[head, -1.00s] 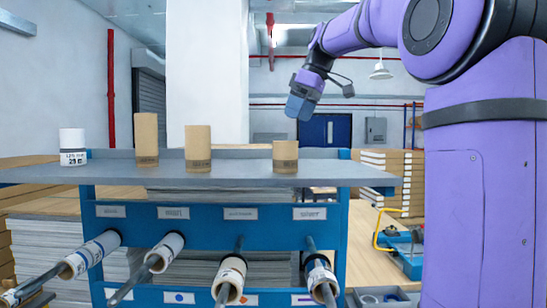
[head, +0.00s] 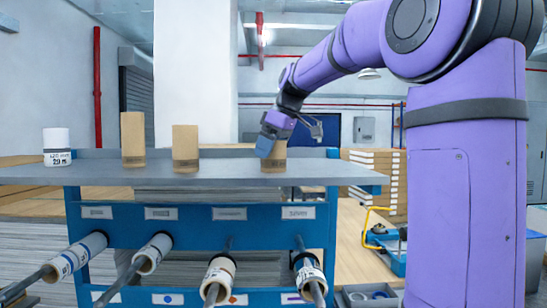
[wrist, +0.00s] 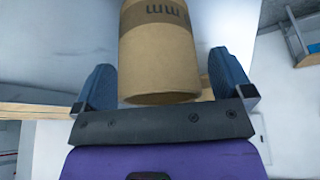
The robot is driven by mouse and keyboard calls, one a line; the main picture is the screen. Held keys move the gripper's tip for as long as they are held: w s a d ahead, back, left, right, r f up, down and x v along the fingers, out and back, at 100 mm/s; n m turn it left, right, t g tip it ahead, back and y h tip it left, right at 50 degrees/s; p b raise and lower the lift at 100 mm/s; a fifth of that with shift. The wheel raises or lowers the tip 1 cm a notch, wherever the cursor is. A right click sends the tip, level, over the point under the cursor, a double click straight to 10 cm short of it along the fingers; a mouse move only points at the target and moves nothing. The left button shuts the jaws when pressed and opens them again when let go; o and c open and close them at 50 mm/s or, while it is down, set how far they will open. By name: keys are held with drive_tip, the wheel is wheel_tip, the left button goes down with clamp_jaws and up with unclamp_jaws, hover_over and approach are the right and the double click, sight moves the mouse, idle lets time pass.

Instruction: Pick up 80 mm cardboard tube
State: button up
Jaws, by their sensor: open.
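Three brown cardboard tubes stand upright on the grey shelf top (head: 215,174): a tall one (head: 133,140), a middle one (head: 185,150) and a short one (head: 275,165) at the right. Their size labels are too small to read in the head view. My gripper (head: 270,142) is at the short tube, partly covering its upper part. In the wrist view, a cardboard tube (wrist: 160,60) with a dark band and printed "mm" stands between the two open blue fingers of my gripper (wrist: 162,66). The number is out of view, and contact is not clear.
A white labelled roll (head: 57,146) stands at the shelf's left end. Several rolls on rods, one of them a white roll (head: 220,272), stick out below the blue frame's label strip. A yellow-handled blue tool (head: 385,245) lies to the right.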

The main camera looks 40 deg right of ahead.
drive_tip(key=c, duration=1)
